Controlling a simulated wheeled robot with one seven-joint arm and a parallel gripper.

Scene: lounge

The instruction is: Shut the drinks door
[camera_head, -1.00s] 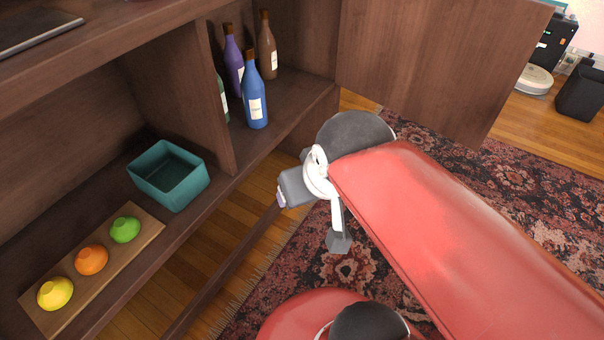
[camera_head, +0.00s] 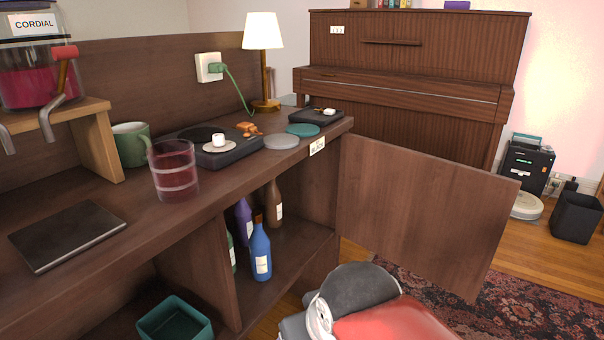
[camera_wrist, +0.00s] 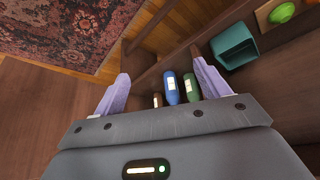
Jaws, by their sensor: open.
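The drinks door (camera_head: 425,215) is a flat brown wooden panel at the right end of the cabinet. It stands open, swung out from the bottle compartment. Blue (camera_head: 260,252) and purple (camera_head: 243,220) bottles, with others, stand inside. My arm crosses the bottom of the head view, and its end is mostly cut off there. In the wrist view my gripper (camera_wrist: 163,84) has its two pale fingers wide apart. The blue and green bottles show beyond and between them, with nothing clearly held. A brown panel at the left of that view looks like the door.
The cabinet top (camera_head: 120,225) holds a glass (camera_head: 173,170), a green mug (camera_head: 131,144), a turntable and a lamp (camera_head: 263,60). A teal box (camera_head: 175,322) sits on the lower shelf. A piano (camera_head: 410,75) stands behind the door. The rug (camera_head: 520,310) lies clear at right.

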